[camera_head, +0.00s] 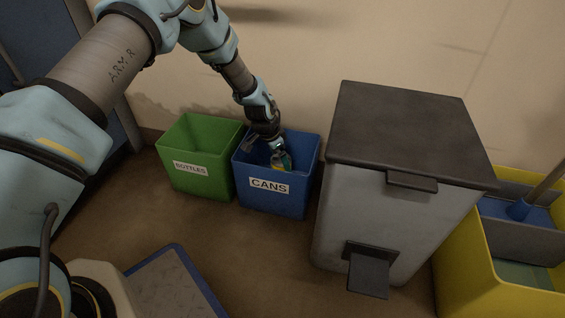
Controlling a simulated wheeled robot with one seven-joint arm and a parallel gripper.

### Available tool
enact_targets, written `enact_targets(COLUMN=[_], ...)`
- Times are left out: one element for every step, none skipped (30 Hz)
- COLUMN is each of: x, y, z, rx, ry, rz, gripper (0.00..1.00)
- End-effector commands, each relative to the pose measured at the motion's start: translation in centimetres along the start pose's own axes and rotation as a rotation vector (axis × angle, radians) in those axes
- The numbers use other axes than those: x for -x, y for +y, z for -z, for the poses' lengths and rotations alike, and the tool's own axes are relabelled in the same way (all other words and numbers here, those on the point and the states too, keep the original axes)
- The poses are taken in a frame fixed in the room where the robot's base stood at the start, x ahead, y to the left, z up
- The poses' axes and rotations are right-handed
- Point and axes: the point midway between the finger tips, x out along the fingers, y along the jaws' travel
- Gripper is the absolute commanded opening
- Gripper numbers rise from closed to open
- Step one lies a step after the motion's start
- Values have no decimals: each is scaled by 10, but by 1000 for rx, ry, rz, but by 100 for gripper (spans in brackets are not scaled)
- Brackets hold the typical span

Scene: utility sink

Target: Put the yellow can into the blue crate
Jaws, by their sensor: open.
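The blue crate (299,196) stands on the floor against the wall and carries a "CANS" label. My gripper (278,152) is over the opening of the blue crate, pointing down, and is open. A small can with yellow and green on it (286,163) shows at the fingertips, at the crate's mouth. I cannot tell whether it touches the fingers or the crate. The crate's bottom is hidden by its front wall.
A green crate (220,186) labelled "BOTTLES" stands close on the left. A grey lidded bin (375,215) with a pedal stands close on the right. A yellow mop bucket (470,270) is at the far right. A blue-edged platform (170,285) lies at the front.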

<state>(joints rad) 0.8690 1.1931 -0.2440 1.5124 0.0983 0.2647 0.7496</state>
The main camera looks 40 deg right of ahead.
Motion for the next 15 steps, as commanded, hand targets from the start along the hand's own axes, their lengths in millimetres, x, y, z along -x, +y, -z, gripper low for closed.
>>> enact_targets(x=[19,26,34,40,46,54,59,64,69,73,76,80,82,84,85], y=[-1,-1,-1,-1,-1,-1,-1,-1,-1,0,0,0,0,0,0], z=[2,2,2,2,2,1,1,1,1,1,1,1,1,1,1], rx=[1,0,0,0,0,0,0,0,0,0,0,0,0,-1,-1], ry=[1,1,1,0,1,1,0,0,1,1,1,1,1,1,1], rz=[1,1,1,1,2,1,1,1,1,1,1,0,0,0,0], gripper=[100,100,100,100,100,100,100,100,100,100,100,100,100,100,100])
